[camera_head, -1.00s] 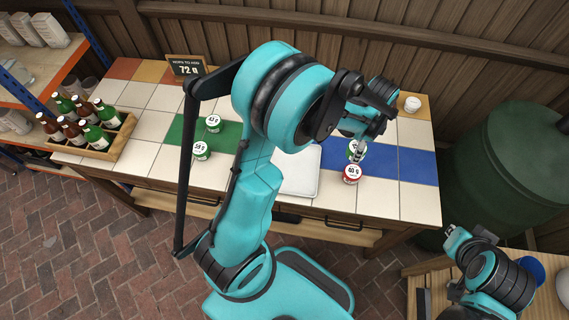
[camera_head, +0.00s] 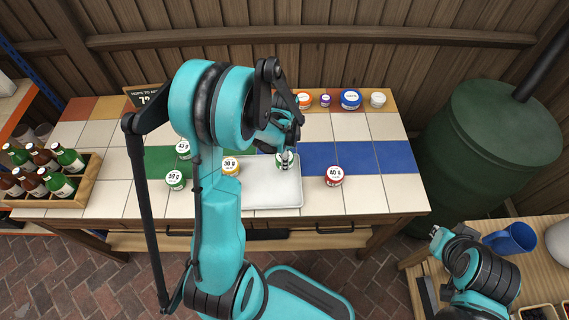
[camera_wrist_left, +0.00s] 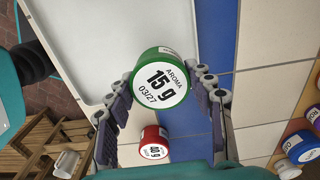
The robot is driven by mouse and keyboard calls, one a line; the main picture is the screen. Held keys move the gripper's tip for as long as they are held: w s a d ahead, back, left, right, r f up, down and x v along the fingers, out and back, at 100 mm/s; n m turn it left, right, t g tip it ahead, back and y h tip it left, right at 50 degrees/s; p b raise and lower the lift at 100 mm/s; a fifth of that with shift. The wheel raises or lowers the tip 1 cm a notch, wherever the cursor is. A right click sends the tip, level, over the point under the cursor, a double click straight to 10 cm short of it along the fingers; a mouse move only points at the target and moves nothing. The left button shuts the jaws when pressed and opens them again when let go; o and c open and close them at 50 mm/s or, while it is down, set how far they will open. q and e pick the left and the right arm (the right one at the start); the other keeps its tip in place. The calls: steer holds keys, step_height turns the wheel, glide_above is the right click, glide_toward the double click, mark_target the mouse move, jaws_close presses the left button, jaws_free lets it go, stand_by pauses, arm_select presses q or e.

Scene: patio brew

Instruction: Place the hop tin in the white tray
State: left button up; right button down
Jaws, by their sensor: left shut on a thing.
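My left gripper (camera_head: 285,148) is shut on a green hop tin (camera_head: 282,162) with a white lid. In the left wrist view the tin (camera_wrist_left: 160,80) reads "AROMA 15 g 03/27" and sits between the two fingers (camera_wrist_left: 165,92). The white tray (camera_head: 262,196) lies on the tiled table; the tin appears over its back right corner. The tray also shows at the upper left of the wrist view (camera_wrist_left: 75,35). The tin's exact height is unclear. My right gripper (camera_head: 438,236) is low at the right, by a side table; its jaw state is unclear.
A red tin (camera_head: 334,176) stands right of the tray. Another tin (camera_head: 231,166) with an orange label is at the tray's left, and green tins (camera_head: 176,180) (camera_head: 183,149) stand farther left. Several jars (camera_head: 350,99) line the back. A bottle crate (camera_head: 84,185) is at left.

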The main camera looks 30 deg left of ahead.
arm_select(q)
step_height(320, 180, down, 4)
steer(key=shift+r+b, duration=0.15)
steer(key=shift+b, duration=0.55)
steer(key=shift+r, duration=0.1)
steer(key=o, duration=1)
steer(key=shift+o, duration=0.2)
